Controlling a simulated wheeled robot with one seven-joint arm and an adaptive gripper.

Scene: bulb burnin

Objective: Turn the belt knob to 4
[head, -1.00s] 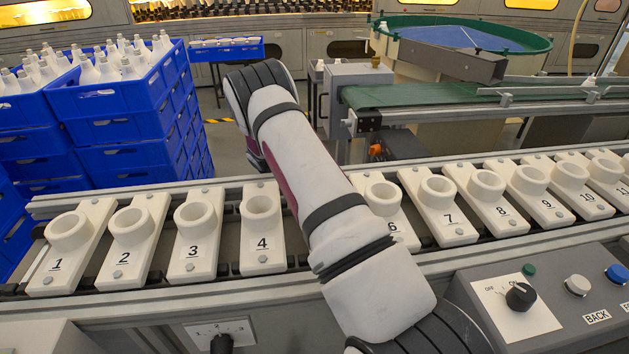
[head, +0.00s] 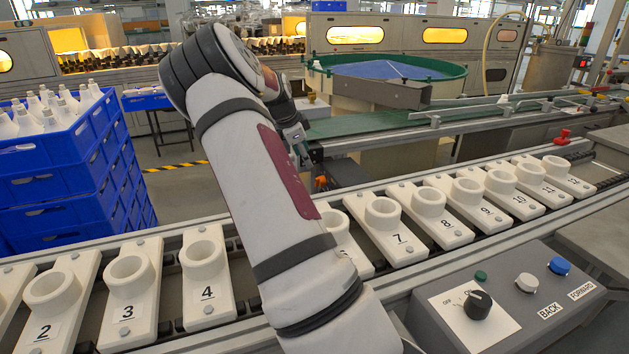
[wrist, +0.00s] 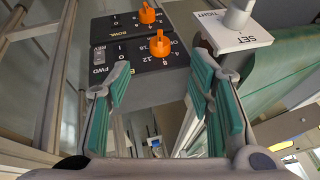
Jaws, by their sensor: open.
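In the wrist view a dark control panel (wrist: 135,62) carries two orange knobs. The nearer orange knob (wrist: 159,46) has 4, 8, 12 and 16 around it; its label is partly hidden, with only a B showing. The other orange knob (wrist: 147,14) is by the word BOWL. Which number the nearer knob points at is too small to tell. My gripper (wrist: 158,82) is open and empty, with teal finger pads either side of the view. The nearer knob lies beyond the fingertips, between them in the picture, apart from both. In the head view my arm partly hides the gripper.
A white SET/TIGHT plate with a pale knob (wrist: 237,16) is close to the right finger. In the head view the green belt (head: 380,122) runs behind the row of numbered white holders (head: 383,215). A grey console (head: 510,300) is at front right; blue crates (head: 60,185) stand left.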

